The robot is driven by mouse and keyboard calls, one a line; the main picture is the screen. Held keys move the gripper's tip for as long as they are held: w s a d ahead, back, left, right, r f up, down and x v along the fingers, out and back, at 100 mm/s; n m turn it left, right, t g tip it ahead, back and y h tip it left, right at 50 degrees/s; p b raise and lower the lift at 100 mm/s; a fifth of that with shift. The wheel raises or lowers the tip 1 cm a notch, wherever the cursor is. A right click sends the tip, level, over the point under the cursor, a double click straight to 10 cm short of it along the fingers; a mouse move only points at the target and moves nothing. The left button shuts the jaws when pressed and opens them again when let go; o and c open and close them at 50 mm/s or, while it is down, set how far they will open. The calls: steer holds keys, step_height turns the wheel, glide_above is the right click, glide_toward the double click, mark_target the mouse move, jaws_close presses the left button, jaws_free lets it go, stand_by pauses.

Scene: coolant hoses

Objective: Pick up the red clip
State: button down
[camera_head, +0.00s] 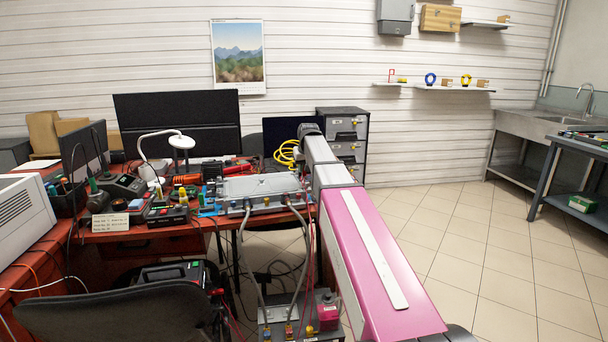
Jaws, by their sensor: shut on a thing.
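I cannot make out the red clip for certain. A small red frame-like thing (391,75) stands on the wall shelf, and a red and black item (238,168) lies at the back of the workbench; neither is clearly a clip. My arm, with a pink cover, reaches from the lower right toward the bench and ends in view at a dark joint. My gripper does not show, so what is in its jaws is hidden. Two grey hoses (244,262) run from the metal unit (262,188) on the bench down to a box (280,317) on the floor.
The red workbench (135,237) is crowded with tools, meters and a white lamp (181,143). A chair (130,312) stands in front of it. A drawer cabinet (355,127) is behind my arm. The tiled floor (470,235) at the right is open, up to a dark table (570,150).

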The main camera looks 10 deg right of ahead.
steer(key=w+a+r, duration=0.4)
steer(key=a+r, duration=0.6)
steer(key=r, duration=0.1)
steer(key=shift+w+a, duration=0.2)
steer(key=shift+a, duration=0.2)
stand_by(0.3)
